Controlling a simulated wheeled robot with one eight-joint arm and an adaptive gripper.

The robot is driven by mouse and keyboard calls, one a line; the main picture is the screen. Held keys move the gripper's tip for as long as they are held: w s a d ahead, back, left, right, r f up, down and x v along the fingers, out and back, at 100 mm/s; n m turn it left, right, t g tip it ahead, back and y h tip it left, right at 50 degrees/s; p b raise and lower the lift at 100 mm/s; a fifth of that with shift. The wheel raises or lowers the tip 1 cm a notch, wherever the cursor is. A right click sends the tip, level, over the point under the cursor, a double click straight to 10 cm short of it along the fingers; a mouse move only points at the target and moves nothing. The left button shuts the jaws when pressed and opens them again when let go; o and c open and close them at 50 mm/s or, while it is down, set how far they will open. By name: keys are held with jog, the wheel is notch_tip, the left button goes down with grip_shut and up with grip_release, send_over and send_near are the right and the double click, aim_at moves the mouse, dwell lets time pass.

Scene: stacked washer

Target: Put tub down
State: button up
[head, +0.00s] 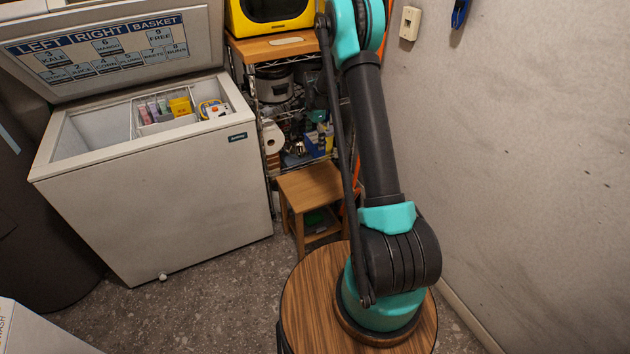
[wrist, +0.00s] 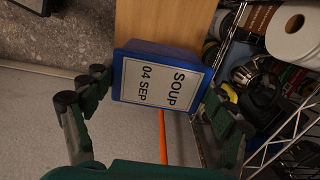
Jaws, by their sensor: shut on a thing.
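In the wrist view, a blue tub (wrist: 117,82) with a white label reading "SOUP 04 SEP" sits between the two dark green fingers of my gripper (wrist: 158,90). The gripper is shut on the tub. A wooden stool (wrist: 160,20) shows at the tub's far edge in the wrist view. I cannot tell whether the tub touches it. In the head view the small stool (head: 308,186) stands before the wire shelf. My arm covers the area to its right, and neither the tub nor my gripper can be made out there.
A loaded wire shelf (head: 290,115) stands behind the stool, with a paper roll (head: 273,138) on it. An open chest freezer (head: 150,200) with baskets inside is at the left. A bare wall (head: 520,150) is at the right. The floor (head: 225,285) before the freezer is clear.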

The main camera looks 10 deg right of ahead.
notch_tip(320, 180, down, 19)
jog(key=shift+r, duration=0.1)
dwell(0.4)
jog(key=o, duration=1.3)
jog(key=shift+f, duration=0.2)
jog(key=shift+r, duration=0.1)
